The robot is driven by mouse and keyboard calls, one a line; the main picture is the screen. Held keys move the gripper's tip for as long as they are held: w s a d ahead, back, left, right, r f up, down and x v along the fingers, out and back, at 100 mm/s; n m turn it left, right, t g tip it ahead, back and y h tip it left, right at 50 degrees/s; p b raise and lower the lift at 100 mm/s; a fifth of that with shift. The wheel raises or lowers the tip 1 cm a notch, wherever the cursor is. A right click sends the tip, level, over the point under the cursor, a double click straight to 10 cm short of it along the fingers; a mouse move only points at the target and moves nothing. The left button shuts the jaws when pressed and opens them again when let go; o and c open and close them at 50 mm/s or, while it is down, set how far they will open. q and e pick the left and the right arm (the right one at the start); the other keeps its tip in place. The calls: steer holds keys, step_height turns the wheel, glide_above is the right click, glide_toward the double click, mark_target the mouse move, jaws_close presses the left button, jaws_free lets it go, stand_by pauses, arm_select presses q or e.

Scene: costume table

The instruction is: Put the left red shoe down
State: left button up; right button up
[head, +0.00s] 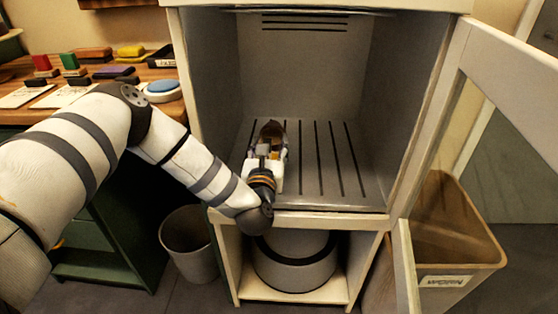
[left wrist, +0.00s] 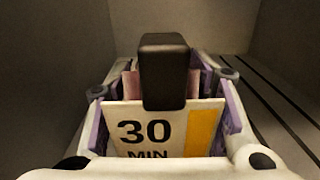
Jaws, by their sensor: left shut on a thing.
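My left gripper (head: 266,158) reaches into the open cabinet, low over its slotted grey shelf (head: 338,180). It is shut on a dark brown thing (head: 272,130) that sticks out beyond its fingers. In the left wrist view this shows as a dark upright block (left wrist: 164,70) between the purple-padded fingers. A pale card (left wrist: 165,128) reading "30 MIN", with a yellow stripe, and pinkish parts show there too. I cannot make out a red shoe for certain, nor whether the held thing touches the shelf. My right gripper is not in view.
The glazed cabinet door (head: 450,110) stands open on the right. The shelf is bare to the right of my gripper. A round grey drum (head: 295,268) stands below, a bin (head: 190,245) to the left, a brown bin (head: 450,230) to the right. A cluttered wooden table is at upper left.

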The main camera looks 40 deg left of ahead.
arm_select(q)
step_height(320, 180, down, 4)
steer(key=shift+f+b, duration=0.1)
steer(key=shift+b, duration=0.2)
steer(key=shift+f, duration=0.2)
steer(key=o, duration=1.4)
steer(key=shift+r, duration=0.1)
steer(key=shift+c, duration=0.2)
